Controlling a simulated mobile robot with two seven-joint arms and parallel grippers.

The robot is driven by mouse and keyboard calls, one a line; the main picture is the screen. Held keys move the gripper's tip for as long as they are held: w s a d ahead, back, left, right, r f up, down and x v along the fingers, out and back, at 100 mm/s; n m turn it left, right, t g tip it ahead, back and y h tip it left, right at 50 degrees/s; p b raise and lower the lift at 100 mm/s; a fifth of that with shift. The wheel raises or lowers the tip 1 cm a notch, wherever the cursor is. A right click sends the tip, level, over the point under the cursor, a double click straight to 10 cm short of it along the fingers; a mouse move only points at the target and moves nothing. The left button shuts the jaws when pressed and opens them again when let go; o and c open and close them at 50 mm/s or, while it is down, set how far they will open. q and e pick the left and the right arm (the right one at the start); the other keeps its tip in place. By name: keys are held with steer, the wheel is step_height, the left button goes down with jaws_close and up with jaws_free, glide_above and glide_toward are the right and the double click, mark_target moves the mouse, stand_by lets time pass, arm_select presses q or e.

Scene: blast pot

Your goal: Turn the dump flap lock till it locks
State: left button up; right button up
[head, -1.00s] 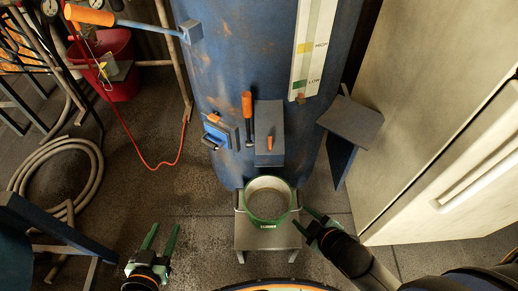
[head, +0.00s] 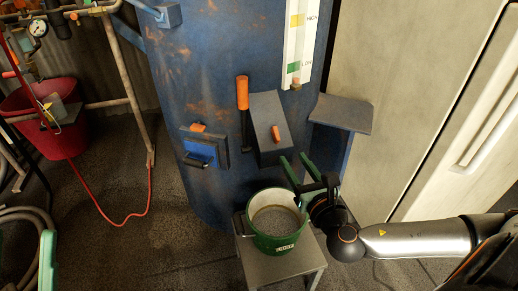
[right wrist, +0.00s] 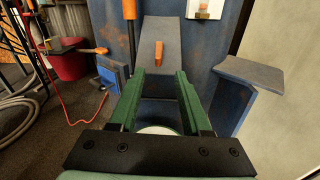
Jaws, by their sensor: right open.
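The dump flap lock looks to be the small orange knob (head: 276,133) on the sloped blue-grey flap housing (head: 266,112) on the blast pot's front. The knob stands upright, slightly tilted, in the right wrist view (right wrist: 158,50). My right gripper (head: 294,158) is open and empty, its green fingers below and right of the knob, apart from it. In the right wrist view the fingers (right wrist: 160,76) point at the housing with a gap between them. Only a green finger of my left gripper (head: 47,258) shows at the lower left edge; the rest is cut off.
A green bucket (head: 258,238) of grey grit stands on a metal stand (head: 290,268) under the housing. An orange-handled lever (head: 242,92) and a blue latch box (head: 203,150) are left of it. A grey shelf (head: 342,113) juts out at right, near a pale cabinet (head: 420,90).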

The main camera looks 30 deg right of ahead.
mark_target(276, 132)
arm_select(q)
steer(key=f+b, duration=0.1)
steer(key=f+h+b, duration=0.1)
steer(key=b, duration=0.1)
steer(key=shift+s+a+f, duration=0.1)
steer(key=shift+s+f, duration=0.1)
steer(key=shift+s, duration=0.2)
arm_select(e)
steer(key=shift+n+t, duration=0.3)
steer(key=shift+n, duration=0.2)
steer(key=w, duration=0.4)
steer(key=w+d, duration=0.1)
steer(key=w, duration=0.3)
steer(key=w+d, duration=0.1)
steer(key=w, duration=0.3)
steer(key=shift+w+r, duration=0.15)
steer(key=shift+r, duration=0.1)
jaws_close()
